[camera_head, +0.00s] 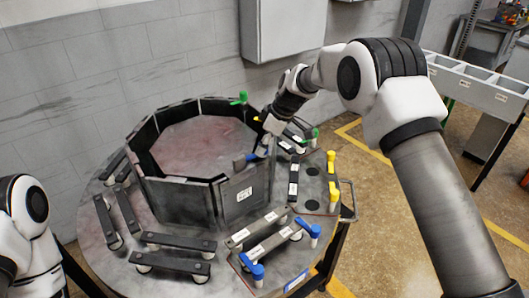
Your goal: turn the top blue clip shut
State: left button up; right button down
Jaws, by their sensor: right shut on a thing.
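A ring of dark upright panels (181,205) stands on the round table. The top blue clip (240,164) is on the ring's right upper edge. My right gripper (262,150) reaches down from the upper right and is shut on this clip; its fingers hide part of the clip, so its exact angle is hard to tell. My left arm shows at the left edge, but its gripper is out of view.
A green clip (239,98) sits on the ring's back edge. Loose bars with blue handles (307,229) and yellow handles (333,195) lie on the round table (215,277) at the front and right. A grey wall cabinet (292,28) hangs behind.

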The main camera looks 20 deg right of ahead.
jog(key=shift+f+n+g+b, duration=0.2)
jog(key=shift+n+g+b, duration=0.15)
jog(key=shift+n, duration=0.55)
jog(key=shift+a, duration=0.1)
jog(key=c, duration=0.9)
grip_release()
jog(key=shift+o, duration=0.4)
jog(key=shift+w+a, duration=0.1)
jog(key=shift+w, duration=0.05)
jog(key=v, duration=1.2)
jog(key=shift+f, duration=0.15)
